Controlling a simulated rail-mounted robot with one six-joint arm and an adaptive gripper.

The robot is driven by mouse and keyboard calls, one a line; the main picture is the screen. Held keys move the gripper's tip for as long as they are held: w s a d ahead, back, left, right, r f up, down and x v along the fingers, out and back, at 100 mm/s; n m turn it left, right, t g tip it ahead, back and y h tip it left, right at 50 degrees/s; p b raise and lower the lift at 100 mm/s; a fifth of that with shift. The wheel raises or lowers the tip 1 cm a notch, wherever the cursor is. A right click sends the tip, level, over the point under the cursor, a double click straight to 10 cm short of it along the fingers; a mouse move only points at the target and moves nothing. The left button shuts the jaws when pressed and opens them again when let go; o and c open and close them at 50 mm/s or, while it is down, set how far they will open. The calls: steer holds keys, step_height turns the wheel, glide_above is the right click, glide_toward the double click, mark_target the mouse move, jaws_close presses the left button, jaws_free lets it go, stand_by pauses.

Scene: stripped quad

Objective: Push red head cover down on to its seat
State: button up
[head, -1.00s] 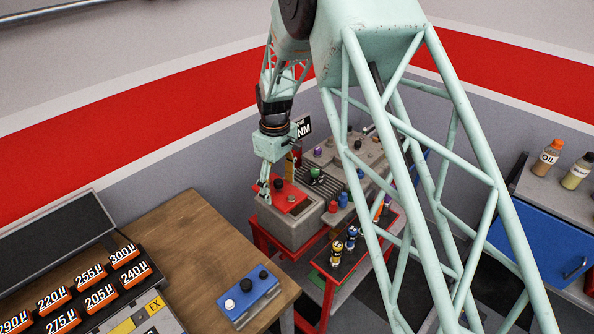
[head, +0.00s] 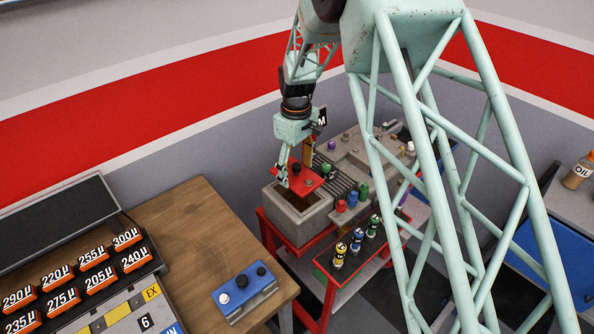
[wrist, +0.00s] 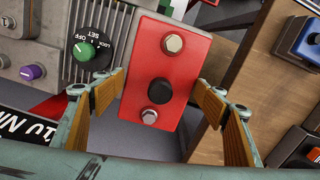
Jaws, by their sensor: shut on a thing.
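The red head cover (head: 312,181) is a flat red plate with two bolt heads and a black knob. My gripper (head: 297,173) is shut on it, with one finger on each side. In the wrist view the cover (wrist: 180,68) lies between the tan finger pads of my gripper (wrist: 160,98). The grey engine block (head: 301,221) is below it, and a dark opening (head: 289,200) shows in its near top. The cover is off this opening, toward the back, and seems raised; the exact gap is unclear.
A finned grey part with a green dial (wrist: 86,50) is beside the cover. Red and blue knobs and a red tray (head: 340,262) of small bottles are right of the block. A wooden table (head: 190,238) with a blue switch box (head: 245,288) stands left.

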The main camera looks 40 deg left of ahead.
mark_target(297, 165)
steer(key=shift+f+b, duration=1.6)
steer(key=shift+f, duration=1.2)
steer(key=shift+f+b, duration=1)
steer(key=shift+f, duration=0.2)
stand_by(2.1)
steer(key=o, duration=1.1)
steer(key=shift+o, duration=0.2)
steer(key=shift+r, duration=6)
